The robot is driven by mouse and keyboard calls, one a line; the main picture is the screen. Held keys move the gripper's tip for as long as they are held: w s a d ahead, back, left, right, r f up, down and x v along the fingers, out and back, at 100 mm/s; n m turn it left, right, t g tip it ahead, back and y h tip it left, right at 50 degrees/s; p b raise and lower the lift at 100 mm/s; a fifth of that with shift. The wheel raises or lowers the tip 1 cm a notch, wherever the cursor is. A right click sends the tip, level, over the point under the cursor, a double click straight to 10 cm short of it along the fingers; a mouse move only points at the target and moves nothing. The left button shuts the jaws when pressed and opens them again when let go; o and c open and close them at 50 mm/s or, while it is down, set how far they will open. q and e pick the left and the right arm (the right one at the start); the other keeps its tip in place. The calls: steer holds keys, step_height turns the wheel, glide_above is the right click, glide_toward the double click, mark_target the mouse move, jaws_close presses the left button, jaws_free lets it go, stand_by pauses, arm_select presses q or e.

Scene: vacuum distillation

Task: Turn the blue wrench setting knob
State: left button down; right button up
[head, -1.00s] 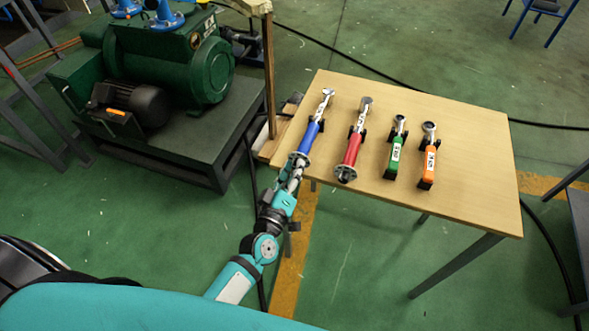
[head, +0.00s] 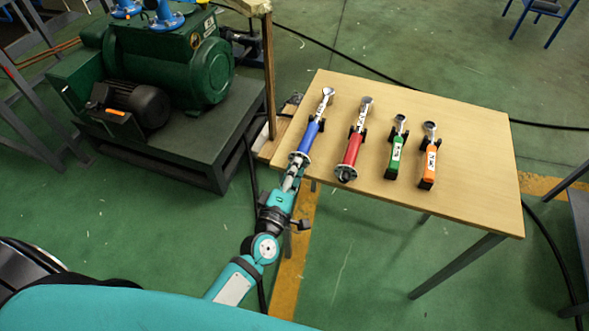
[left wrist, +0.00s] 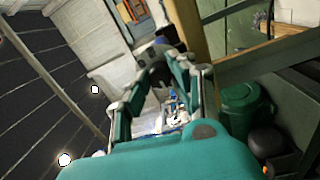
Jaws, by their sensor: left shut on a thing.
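The blue wrench (head: 314,132) lies on the table at the left of the row, its handle end toward my left arm. Its setting knob (head: 299,158) is the round metal end at the table's front edge. My left gripper (head: 293,175) is at this knob and shut on it. The fingers partly hide the knob. In the left wrist view, the gripper fingers (left wrist: 161,75) close in around a dark end piece, with a bit of blue beyond. My right gripper does not show.
A red wrench (head: 352,148) lies close to the right of the blue one, then a green (head: 395,155) and an orange wrench (head: 428,165). The wooden table (head: 470,190) is bare at its right. A green pump (head: 165,65) stands at the left.

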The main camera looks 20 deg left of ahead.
arm_select(q)
steer(key=shift+f, duration=0.1)
steer(key=c, duration=1.1)
jaws_free()
steer(key=shift+s, duration=0.1)
steer(key=s, duration=0.8)
steer(key=shift+a, duration=0.15)
steer(key=shift+w, duration=0.1)
